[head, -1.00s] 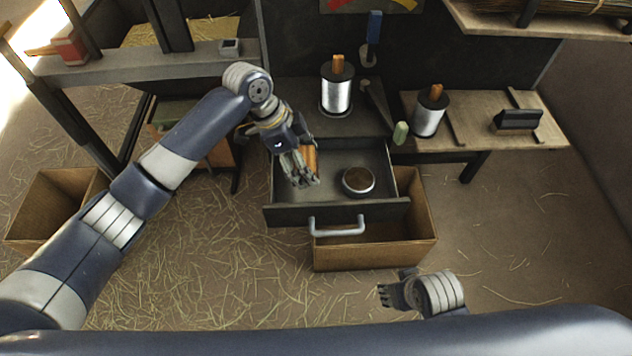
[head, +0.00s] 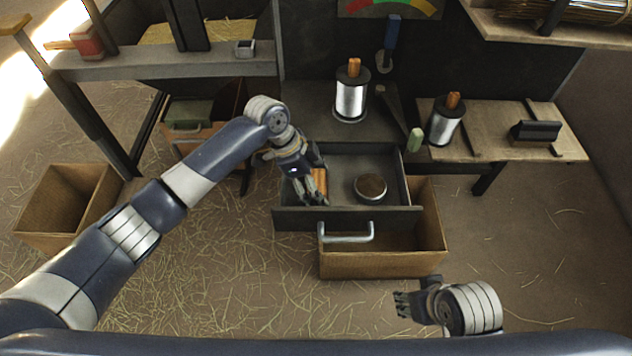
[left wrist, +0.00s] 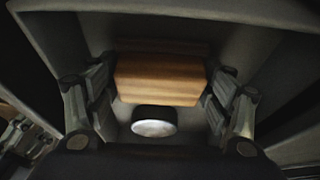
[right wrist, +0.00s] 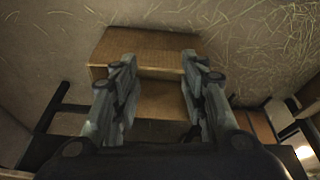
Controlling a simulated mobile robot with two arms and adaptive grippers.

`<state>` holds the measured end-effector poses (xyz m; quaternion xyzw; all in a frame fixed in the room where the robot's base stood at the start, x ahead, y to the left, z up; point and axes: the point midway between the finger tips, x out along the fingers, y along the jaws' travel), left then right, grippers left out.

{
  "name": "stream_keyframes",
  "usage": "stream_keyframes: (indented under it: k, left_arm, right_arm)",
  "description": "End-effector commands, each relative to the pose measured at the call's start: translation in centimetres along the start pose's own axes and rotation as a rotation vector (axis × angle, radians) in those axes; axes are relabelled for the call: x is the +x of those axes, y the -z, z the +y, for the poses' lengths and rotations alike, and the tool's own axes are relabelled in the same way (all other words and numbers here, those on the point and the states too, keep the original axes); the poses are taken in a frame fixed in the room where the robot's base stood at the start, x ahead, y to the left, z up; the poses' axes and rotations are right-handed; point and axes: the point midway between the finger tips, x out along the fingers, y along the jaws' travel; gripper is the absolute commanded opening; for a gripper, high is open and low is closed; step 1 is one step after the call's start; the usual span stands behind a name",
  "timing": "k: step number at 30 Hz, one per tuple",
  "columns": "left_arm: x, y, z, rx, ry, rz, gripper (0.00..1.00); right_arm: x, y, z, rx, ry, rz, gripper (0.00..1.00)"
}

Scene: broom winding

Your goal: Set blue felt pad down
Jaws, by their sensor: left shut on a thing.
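My left gripper (head: 312,196) is shut on an orange-brown block (head: 321,182), held inside the open grey drawer (head: 347,217) at its left side. In the left wrist view the block (left wrist: 160,79) sits between the two fingers. I cannot tell whether it touches the drawer floor. No blue felt pad can be made out in any view. A round tin (head: 370,189) with a dark brown top stands in the drawer, right of the gripper. My right gripper (head: 408,305) is open and empty, low in front of the drawer.
Two wire spools (head: 351,98) (head: 444,125) stand on the bench and side shelf. A small green piece (head: 415,139) stands near the drawer's back right corner. A blue-handled tool (head: 392,33) is at the back panel.

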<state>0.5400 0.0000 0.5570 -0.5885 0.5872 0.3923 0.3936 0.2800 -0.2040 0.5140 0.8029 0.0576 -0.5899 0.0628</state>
Motion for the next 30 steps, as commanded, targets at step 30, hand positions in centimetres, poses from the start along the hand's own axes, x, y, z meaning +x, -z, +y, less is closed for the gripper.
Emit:
stream_keyframes:
  k: [30]
  left_arm:
    - [-8.0, 0.2, -0.1, 0.001, 0.002, 0.0, 0.83]
  right_arm:
    - [6.8, -1.1, -0.3, -0.004, 0.007, -0.039, 0.4]
